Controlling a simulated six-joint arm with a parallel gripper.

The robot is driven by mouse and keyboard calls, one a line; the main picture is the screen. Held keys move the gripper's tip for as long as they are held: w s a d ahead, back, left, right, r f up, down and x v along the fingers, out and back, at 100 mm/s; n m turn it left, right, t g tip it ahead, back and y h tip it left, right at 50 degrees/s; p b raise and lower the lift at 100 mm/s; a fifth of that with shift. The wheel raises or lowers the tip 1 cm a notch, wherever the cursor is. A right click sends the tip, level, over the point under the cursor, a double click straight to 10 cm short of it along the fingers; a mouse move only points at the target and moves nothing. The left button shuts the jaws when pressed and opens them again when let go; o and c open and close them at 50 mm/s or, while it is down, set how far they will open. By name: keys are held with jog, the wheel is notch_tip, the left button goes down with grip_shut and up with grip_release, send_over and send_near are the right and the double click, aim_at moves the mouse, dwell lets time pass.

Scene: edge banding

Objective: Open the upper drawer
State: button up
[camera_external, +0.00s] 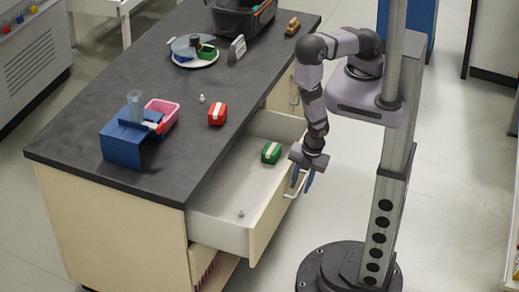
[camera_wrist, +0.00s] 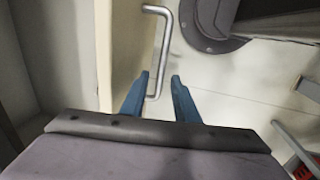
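The upper drawer (camera_external: 226,229) stands pulled far out of the counter. Its front and bar handle (camera_external: 293,187) face my arm. My gripper (camera_external: 302,186) is at the handle with its blue fingers pointing down. In the wrist view my gripper (camera_wrist: 160,84) has its two fingers apart. The grey handle (camera_wrist: 162,45) runs down to between them, nearer the left finger. It does not look clamped. A green box with a light band (camera_external: 271,152) and a small pale item (camera_external: 241,213) lie inside the drawer.
On the dark countertop (camera_external: 90,125) are a red box (camera_external: 217,114), a blue stand (camera_external: 125,137), a pink basket (camera_external: 163,114), a plate (camera_external: 195,59) and a black bin (camera_external: 240,18). Below the open drawer, a lower compartment (camera_external: 212,268) shows. The floor right of the drawer is clear up to my base.

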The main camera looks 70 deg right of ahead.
jog(key=shift+f, duration=0.1)
grip_shut()
jog(key=s, duration=0.9)
jog(key=shift+b, duration=0.3)
grip_release()
